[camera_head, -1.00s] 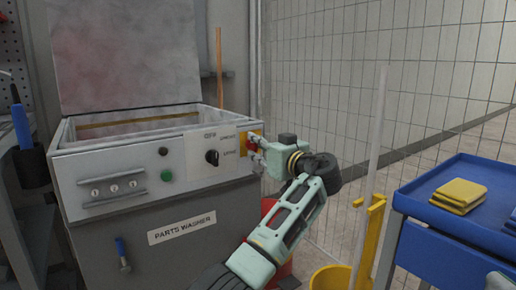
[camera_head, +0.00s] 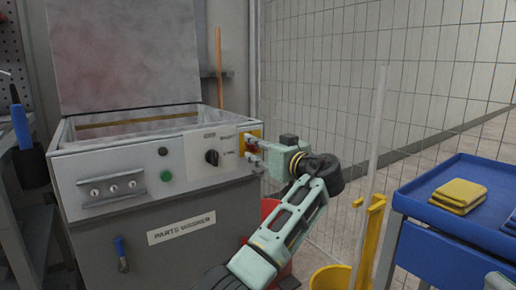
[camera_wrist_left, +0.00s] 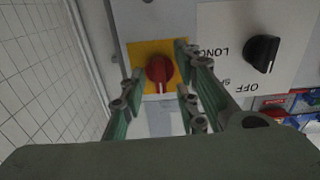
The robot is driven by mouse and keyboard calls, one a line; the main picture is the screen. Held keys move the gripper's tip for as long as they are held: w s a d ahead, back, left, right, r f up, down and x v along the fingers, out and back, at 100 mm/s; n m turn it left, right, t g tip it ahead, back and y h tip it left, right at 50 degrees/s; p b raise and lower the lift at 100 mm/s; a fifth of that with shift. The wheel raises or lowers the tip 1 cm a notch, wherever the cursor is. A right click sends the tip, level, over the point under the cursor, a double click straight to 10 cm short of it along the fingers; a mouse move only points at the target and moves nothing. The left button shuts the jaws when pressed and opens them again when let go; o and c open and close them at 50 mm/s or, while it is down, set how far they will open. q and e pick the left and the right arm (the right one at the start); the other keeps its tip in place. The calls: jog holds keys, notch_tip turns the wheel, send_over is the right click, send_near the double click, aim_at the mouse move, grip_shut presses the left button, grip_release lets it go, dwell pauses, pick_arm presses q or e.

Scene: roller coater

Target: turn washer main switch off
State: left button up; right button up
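The parts washer (camera_head: 150,215) stands at the left with its lid raised. Its main switch looks to be the red rotary knob on a yellow plate at the right end of the front panel, clearest in the left wrist view as the red knob (camera_wrist_left: 159,69) on the yellow plate (camera_wrist_left: 143,48). My left gripper (camera_head: 251,149) is at that end of the panel and partly covers the knob in the head view. In the left wrist view the fingers (camera_wrist_left: 159,66) are open, one on each side of the knob, with small gaps visible. My right gripper is out of view.
A black selector knob (camera_head: 212,157) and a green button (camera_head: 166,176) are on the same panel. A blue cart (camera_head: 450,228) with yellow cloths (camera_head: 459,195) stands at the right. A yellow bucket (camera_head: 330,278) and a red container are below my arm. Wire fencing is behind.

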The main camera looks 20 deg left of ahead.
pick_arm(q)
jog(key=v, duration=0.7)
